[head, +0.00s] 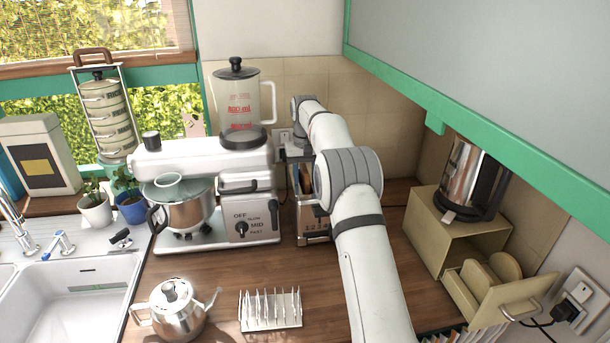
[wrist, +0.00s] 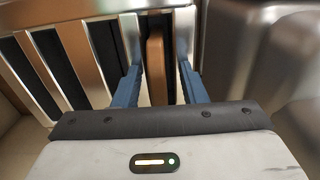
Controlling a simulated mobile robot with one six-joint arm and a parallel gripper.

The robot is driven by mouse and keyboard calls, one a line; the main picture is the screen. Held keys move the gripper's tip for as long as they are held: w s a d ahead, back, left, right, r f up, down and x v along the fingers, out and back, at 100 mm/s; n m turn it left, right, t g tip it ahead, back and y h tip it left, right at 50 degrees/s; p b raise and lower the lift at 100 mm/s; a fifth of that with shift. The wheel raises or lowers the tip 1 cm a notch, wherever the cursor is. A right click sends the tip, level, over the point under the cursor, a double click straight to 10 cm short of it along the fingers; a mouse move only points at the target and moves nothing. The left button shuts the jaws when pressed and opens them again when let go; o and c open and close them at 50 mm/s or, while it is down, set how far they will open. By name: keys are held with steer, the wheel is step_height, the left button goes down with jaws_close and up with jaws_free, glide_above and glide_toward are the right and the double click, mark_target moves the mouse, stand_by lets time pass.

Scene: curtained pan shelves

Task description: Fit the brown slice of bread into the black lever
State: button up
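The brown slice of bread (wrist: 156,68) stands on edge in a slot of the metal toaster (wrist: 98,50) in the wrist view. My gripper (wrist: 158,80) has its two blue fingers on either side of the slice, with a visible gap on each side, so it looks open around the bread. The slice's lower part is hidden. In the head view the toaster (head: 313,232) stands by the back wall, partly behind my arm. I cannot clearly make out the black lever.
A white stand mixer (head: 205,165) is close on the toaster's left. A silver teapot (head: 172,308) and a metal rack (head: 270,312) stand in front. On the right, a bread box (head: 455,235) has an open drawer with slices and a kettle (head: 470,180) on top.

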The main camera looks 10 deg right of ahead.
steer(key=shift+f, duration=0.25)
step_height(320, 180, up, 8)
steer(key=shift+f, duration=0.1)
steer(key=shift+r, duration=0.2)
